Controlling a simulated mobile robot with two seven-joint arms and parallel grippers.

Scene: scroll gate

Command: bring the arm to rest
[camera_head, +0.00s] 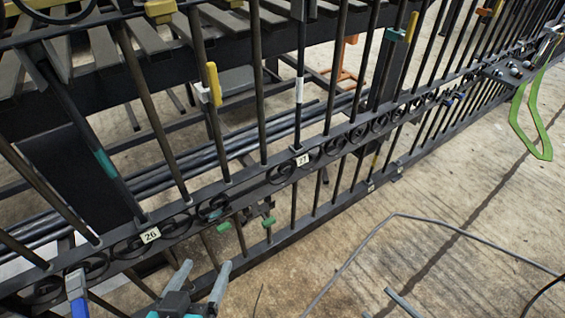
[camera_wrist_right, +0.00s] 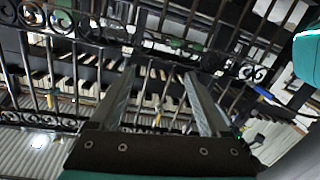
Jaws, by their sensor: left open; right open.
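The dark metal gate (camera_head: 236,186) runs diagonally across the head view, with upright bars and a band of scrolls.
Number tags 26 (camera_head: 150,235) and 27 (camera_head: 303,160) sit on the gate's band. A blue clamp (camera_head: 77,290) is at the lower left, and a yellow one (camera_head: 214,84) is on a bar. A green loop (camera_head: 532,120) hangs at the right. A grey cable crosses the open floor (camera_head: 440,220).

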